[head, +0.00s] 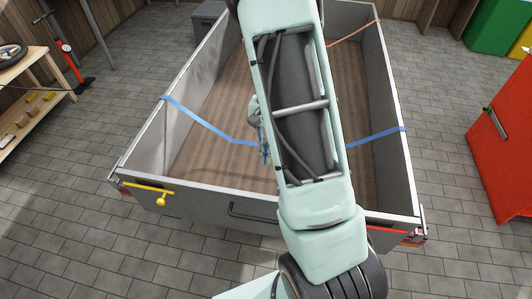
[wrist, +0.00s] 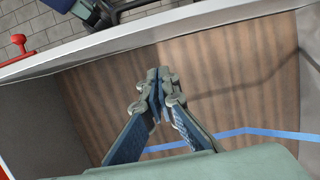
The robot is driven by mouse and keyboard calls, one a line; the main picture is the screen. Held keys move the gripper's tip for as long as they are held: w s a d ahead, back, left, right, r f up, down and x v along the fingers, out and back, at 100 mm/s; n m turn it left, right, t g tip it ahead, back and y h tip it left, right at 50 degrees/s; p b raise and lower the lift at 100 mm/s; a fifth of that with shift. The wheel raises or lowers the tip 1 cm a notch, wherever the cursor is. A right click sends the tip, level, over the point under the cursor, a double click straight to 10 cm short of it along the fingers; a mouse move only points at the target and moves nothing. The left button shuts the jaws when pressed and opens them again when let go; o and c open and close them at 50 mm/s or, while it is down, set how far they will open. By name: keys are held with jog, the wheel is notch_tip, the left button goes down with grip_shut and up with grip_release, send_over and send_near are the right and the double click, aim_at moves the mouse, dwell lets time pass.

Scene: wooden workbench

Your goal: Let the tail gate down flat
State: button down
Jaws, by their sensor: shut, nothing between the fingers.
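The tail gate (head: 205,207) is the near end wall of a grey trailer and stands upright. A dark handle (head: 255,215) is on its outer face. A yellow lever (head: 150,189) sits at its left corner, and a red lever (head: 386,230) lies near its right end. My gripper (head: 264,150) is above the trailer bed, inside the gate and apart from it. In the wrist view my gripper (wrist: 158,88) is shut and empty over the wooden floor. My arm hides the middle-right part of the gate and part of the bed.
A blue strap (head: 205,124) spans the trailer from side to side, close to my gripper. An orange cord (head: 352,34) crosses the far end. A red cabinet (head: 502,135) stands at right, a wooden shelf (head: 30,105) at left. The tiled floor left of the gate is clear.

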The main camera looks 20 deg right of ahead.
jog(key=s+a+f, duration=0.3)
jog(key=s+f, duration=0.1)
jog(key=f, duration=0.2)
jog(key=shift+s+f, duration=0.25)
jog(key=shift+s, duration=0.05)
jog(key=shift+s+a, duration=0.1)
dwell(0.3)
